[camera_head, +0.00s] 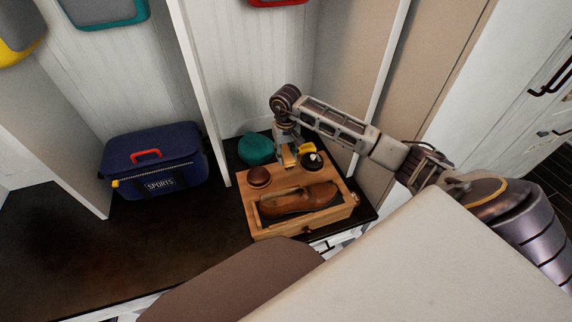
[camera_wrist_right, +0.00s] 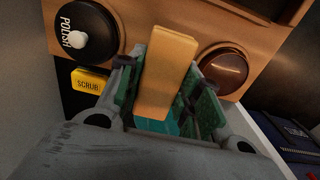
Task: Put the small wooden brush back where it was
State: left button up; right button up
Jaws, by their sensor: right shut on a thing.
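The small wooden brush (camera_head: 289,157) is a light wooden block in my right gripper (camera_head: 287,143), at the back edge of the wooden shoe-care box (camera_head: 255,222). In the right wrist view the brush (camera_wrist_right: 165,72) stands between the green-padded fingers of my right gripper (camera_wrist_right: 164,92), which is shut on it. The head view does not show clearly whether the brush touches the box. A brown shoe (camera_head: 299,199) lies on the box. My left gripper is not in view.
On the box are a round brown tin (camera_head: 259,177) left of the brush and a black polish tin (camera_head: 312,160) right of it. A yellow scrub block (camera_head: 305,148) and a teal item (camera_head: 256,148) lie behind. A blue sports bag (camera_head: 155,160) stands left; dark bench between is clear.

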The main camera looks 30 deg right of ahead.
jog(key=shift+f, duration=0.7)
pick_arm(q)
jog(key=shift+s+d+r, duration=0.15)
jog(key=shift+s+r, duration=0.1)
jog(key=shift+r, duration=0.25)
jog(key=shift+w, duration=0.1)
pick_arm(e)
jog(key=shift+f, duration=0.55)
notch_tip(320, 180, down, 2)
jog(key=shift+f+b, duration=0.25)
jog(key=shift+b, duration=0.1)
jog(key=shift+f, duration=0.1)
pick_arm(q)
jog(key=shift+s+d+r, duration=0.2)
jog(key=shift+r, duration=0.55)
pick_arm(e)
jog(key=shift+f, duration=0.15)
